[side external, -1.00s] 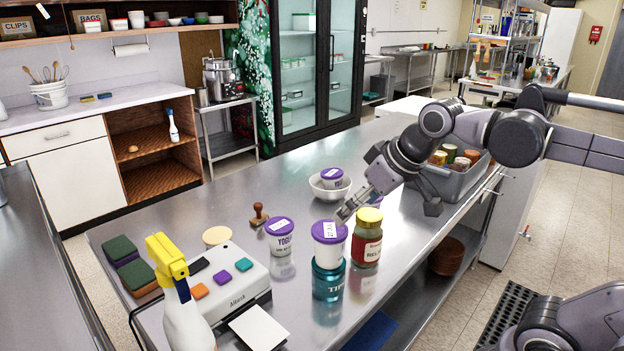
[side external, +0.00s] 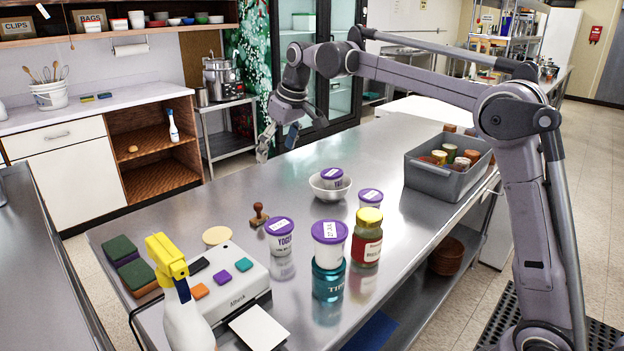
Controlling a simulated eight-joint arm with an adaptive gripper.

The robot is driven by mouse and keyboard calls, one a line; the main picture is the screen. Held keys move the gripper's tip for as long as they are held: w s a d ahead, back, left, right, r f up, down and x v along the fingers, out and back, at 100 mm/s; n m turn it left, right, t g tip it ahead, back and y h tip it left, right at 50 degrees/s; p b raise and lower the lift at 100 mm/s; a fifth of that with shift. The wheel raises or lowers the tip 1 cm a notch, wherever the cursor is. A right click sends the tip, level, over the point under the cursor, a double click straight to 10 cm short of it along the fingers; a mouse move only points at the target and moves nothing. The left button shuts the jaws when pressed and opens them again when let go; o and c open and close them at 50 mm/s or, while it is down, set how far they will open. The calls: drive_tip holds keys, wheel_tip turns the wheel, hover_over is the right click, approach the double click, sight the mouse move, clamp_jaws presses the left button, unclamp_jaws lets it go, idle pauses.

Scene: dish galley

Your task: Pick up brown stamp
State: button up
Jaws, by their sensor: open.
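The brown stamp (side external: 259,214) stands upright on the steel counter (side external: 190,225), left of the purple-lidded yogurt tub (side external: 280,236). It is small, with a knobbed handle on a wider base. My gripper (side external: 272,148) hangs above the far part of the counter, beyond the stamp and apart from it. Its fingers point down and are open, with nothing seen between them.
A white bowl (side external: 322,191) with a small tub stands right of the stamp. A teal tip cup (side external: 328,282) holds another tub beside a yellow-lidded jar (side external: 367,240). A spray bottle (side external: 180,305) is in front left. The counter's far left is clear.

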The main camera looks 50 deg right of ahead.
drive_tip(key=w+d+f, duration=0.2)
drive_tip(key=w+f, duration=0.5)
drive_tip(key=w, duration=0.1)
approach(261, 205)
drive_tip(key=w+f, duration=0.1)
drive_tip(key=w, duration=0.1)
drive_tip(key=shift+n+g, duration=0.3)
drive_tip(key=shift+g, duration=0.1)
drive_tip(key=x, duration=0.5)
drive_tip(key=shift+s+d+f, duration=0.2)
drive_tip(key=shift+s, duration=0.05)
drive_tip(key=shift+a+x, duration=0.15)
drive_tip(key=shift+x, duration=1.2)
drive_tip(key=shift+a+x, duration=0.15)
drive_tip(key=shift+x, duration=1.2)
drive_tip(key=shift+s, duration=0.2)
drive_tip(key=c, duration=1.2)
